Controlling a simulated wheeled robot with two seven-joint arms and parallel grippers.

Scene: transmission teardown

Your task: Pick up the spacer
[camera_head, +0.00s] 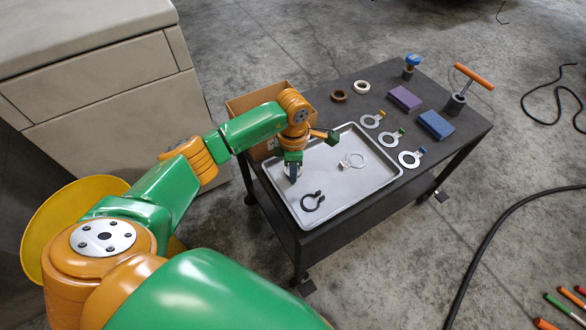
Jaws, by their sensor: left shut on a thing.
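My left gripper (293,159) points down over the left part of the grey metal tray (362,195). It is shut on a small dark part (293,172) with a pale edge, mostly hidden by the fingers. I cannot tell for sure whether this part is the spacer, or whether it touches the tray. A black ring with a tab (312,201) lies in the tray in front of the gripper. A thin pale ring with a small fitting (354,160) lies in the tray to the right. My right gripper is not in view.
The tray is on a dark cart (440,157). A cardboard box (256,98) stands behind my left arm. Beyond the tray are a brown ring (338,95), a cream ring (361,87), several tagged metal rings, a purple block (404,98), a blue block (435,125) and an orange-handled tool (456,104).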

